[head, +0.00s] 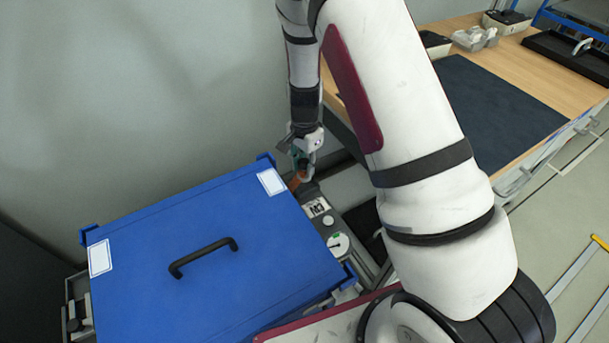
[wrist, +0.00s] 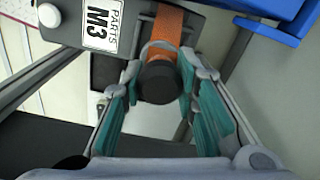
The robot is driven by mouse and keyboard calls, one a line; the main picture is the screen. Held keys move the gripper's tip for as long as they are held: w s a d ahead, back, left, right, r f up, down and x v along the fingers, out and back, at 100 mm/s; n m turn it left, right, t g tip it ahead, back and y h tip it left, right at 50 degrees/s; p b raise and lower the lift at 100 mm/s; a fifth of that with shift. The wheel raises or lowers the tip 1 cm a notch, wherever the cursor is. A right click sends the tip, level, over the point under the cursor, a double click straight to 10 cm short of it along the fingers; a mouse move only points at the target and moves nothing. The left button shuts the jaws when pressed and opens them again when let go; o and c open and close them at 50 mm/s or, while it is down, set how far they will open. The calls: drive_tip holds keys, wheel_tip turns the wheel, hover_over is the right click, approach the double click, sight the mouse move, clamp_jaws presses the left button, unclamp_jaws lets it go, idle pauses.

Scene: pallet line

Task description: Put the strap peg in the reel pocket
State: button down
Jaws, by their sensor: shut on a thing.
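The strap peg (wrist: 160,84) shows in the wrist view as a dark round end between the teal-padded fingers of my gripper (wrist: 166,74). My gripper is shut on it. The peg is hidden there. I cannot make out the reel pocket in either view.
The blue lid (head: 215,285) with a black handle (head: 203,257) fills the lower left, close to my gripper. The grey unit (head: 311,196) carries a round dial (head: 338,243). A wooden bench (head: 480,60) with a dark mat (head: 490,95) stands at the upper right.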

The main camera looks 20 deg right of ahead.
sight(304, 174)
drive_tip(key=shift+f, duration=2.1)
drive_tip(key=shift+f, duration=0.1)
drive_tip(key=c, duration=1.2)
unclamp_jaws()
drive_tip(key=shift+c, duration=0.2)
